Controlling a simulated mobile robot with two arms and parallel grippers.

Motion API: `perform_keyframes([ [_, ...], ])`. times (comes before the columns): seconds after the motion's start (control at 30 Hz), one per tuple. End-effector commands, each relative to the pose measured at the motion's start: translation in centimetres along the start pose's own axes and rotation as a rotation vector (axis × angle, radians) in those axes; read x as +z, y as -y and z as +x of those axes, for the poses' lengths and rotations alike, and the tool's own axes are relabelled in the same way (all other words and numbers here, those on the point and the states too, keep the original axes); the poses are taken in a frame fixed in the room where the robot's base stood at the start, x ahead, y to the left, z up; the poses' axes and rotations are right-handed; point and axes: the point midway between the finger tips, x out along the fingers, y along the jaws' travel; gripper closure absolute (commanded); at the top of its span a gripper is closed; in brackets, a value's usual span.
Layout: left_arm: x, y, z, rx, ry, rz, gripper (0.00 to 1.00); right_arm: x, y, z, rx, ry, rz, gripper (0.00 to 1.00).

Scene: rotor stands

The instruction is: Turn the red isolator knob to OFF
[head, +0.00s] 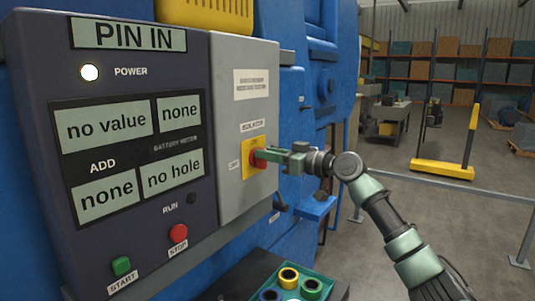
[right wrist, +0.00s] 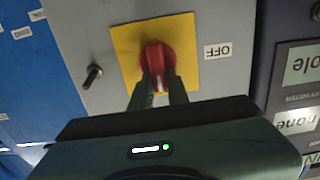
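The red isolator knob (head: 258,159) sits on a yellow plate (head: 252,144) on the grey box. My right gripper (head: 271,156) reaches it from the right. In the right wrist view the knob (right wrist: 157,57) has its handle between my two fingers (right wrist: 160,85), which look closed on its sides. A white mark on the handle points toward the bottom of that view. The OFF label (right wrist: 217,51) is to the right of the plate there, about a quarter turn from the mark. My left gripper is not in view.
A dark control panel (head: 150,90) with displays and START and STOP buttons (head: 178,233) stands left of the grey box (head: 245,60). Below is a tray (head: 318,290) of coloured rings. A dark peg (right wrist: 93,75) sticks out near the plate. Open floor lies to the right.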

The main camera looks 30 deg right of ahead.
Motion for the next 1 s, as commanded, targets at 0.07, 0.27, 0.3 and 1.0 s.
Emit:
perform_keyframes([
  [0.07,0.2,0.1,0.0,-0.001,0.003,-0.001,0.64,0.0,-0.1,0.0,0.001,0.0,0.0,1.0],
  [0.27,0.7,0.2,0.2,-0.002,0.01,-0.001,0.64,0.1,0.0,0.0,0.002,-0.001,-0.011,1.0],
  [0.3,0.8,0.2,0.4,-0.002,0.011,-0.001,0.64,0.1,0.0,0.0,0.001,-0.001,-0.019,1.0],
  [1.0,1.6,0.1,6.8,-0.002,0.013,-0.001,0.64,0.5,0.9,0.0,0.002,-0.005,-0.537,1.0],
])
